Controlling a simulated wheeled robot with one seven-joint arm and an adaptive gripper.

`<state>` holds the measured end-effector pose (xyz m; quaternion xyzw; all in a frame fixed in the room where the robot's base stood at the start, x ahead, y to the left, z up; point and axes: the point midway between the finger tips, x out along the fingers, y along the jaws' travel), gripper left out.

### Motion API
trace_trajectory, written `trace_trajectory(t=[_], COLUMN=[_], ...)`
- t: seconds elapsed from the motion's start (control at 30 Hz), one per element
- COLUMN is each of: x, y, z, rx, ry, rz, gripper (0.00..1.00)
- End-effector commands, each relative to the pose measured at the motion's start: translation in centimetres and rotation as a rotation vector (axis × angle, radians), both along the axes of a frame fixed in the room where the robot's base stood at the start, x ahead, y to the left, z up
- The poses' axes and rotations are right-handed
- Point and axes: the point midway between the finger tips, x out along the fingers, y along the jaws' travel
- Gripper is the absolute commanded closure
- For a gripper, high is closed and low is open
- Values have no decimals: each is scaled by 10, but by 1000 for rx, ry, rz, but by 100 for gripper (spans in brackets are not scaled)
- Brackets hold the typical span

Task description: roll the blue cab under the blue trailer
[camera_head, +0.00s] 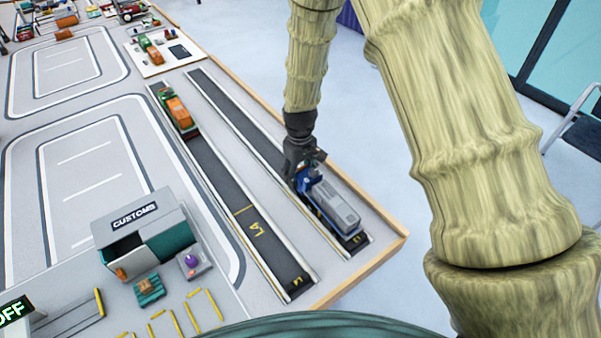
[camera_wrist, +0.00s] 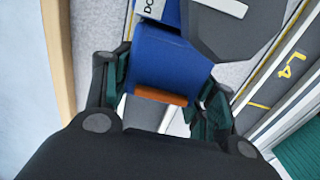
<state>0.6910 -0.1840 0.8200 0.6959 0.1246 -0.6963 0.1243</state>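The blue cab (camera_head: 304,181) is in the right-hand dark lane, at the upper-left end of the trailer (camera_head: 334,206), which shows a grey body. I cannot tell whether the cab and trailer touch. My gripper (camera_head: 300,166) is down at the cab and partly hides it. In the wrist view, the blue body of the cab (camera_wrist: 168,66), with an orange strip at its lower end, lies between the two dark green fingers of my gripper (camera_wrist: 163,108). The fingers are close to its sides; I cannot tell whether they press on it.
A wooden rim (camera_head: 388,254) runs along the table's right edge. An orange and green truck (camera_head: 179,113) stands in the neighbouring lane (camera_head: 235,200). The customs building (camera_head: 140,232) is at lower left. The right-hand lane is clear above my gripper.

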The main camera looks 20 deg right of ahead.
Motion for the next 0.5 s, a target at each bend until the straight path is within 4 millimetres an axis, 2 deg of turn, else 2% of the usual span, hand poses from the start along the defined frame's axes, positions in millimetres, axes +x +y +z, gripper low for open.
trace_trajectory(t=[0.03,0.1,0.13,0.5], x=[0,0,0,4], y=[0,0,0,0], z=[0,0,0,1], rx=[0,0,0,0], ry=[0,0,0,0], rz=[0,0,0,-5], gripper=[60,72,76,76])
